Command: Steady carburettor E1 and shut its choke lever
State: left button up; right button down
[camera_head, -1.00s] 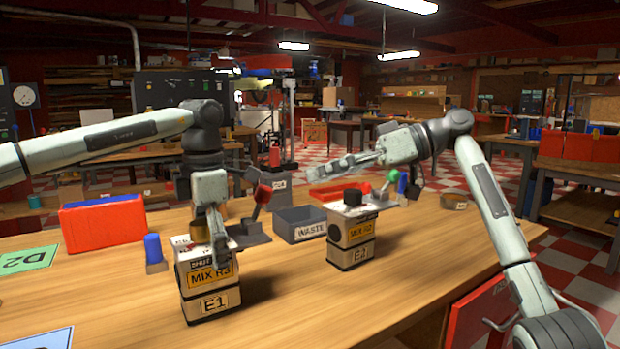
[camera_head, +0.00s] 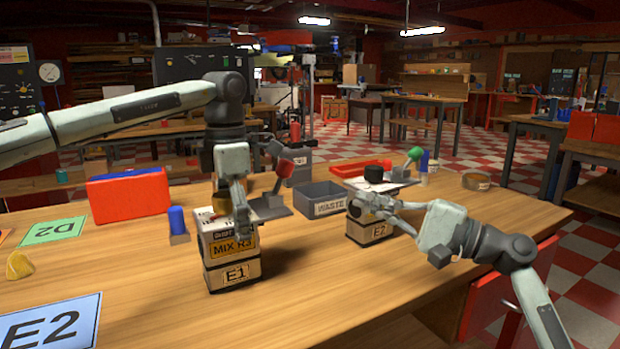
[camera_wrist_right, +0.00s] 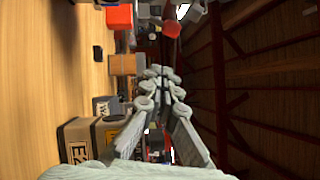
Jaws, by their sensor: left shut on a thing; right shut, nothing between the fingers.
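Carburettor E1 (camera_head: 233,273) stands upright on the bench, a boxy block with "MIX R3" and "E1" labels. My left gripper (camera_head: 241,222) reaches down from above and is shut on its upper part, hiding some of its top. A lever with a red knob (camera_head: 284,168) stands raised and tilted at E1's right side, above a dark plate (camera_head: 268,208). My right gripper (camera_head: 364,203) is shut and empty, at the front of carburettor E2 (camera_head: 368,233), apart from E1. In the right wrist view its fingers (camera_wrist_right: 160,80) are together.
Carburettor E2 has a raised green-knobbed lever (camera_head: 414,154). A grey WASTE bin (camera_head: 322,200) stands between and behind the carburettors. A red box (camera_head: 130,195) and a blue-topped piece (camera_head: 177,220) are left of E1.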

aim_at(287, 166)
jog(key=w+a+r+m+t, duration=0.1)
jog(key=w+a+r+m, duration=0.2)
jog(key=a, duration=0.7)
jog(key=shift+w+a, duration=0.15)
jog(key=shift+w, duration=0.35)
jog(key=shift+s+a+r+n+h, duration=0.15)
jog(key=shift+a+r+n+h, duration=0.1)
jog(key=shift+r+n+h, duration=0.35)
jog(key=shift+s+a+r+n+g+h, duration=0.15)
jog(key=shift+a+r+n+g+h, duration=0.15)
jog(key=shift+n, duration=0.45)
jog(key=shift+s+a+r+n+g+h, duration=0.1)
jog(key=shift+s+a+r+n+g, duration=0.1)
jog(key=shift+a+n+g, duration=0.35)
jog(key=shift+s+a+r+n+g+h, duration=0.15)
jog(key=shift+r+n+g+h, duration=0.1)
jog(key=shift+n, duration=0.65)
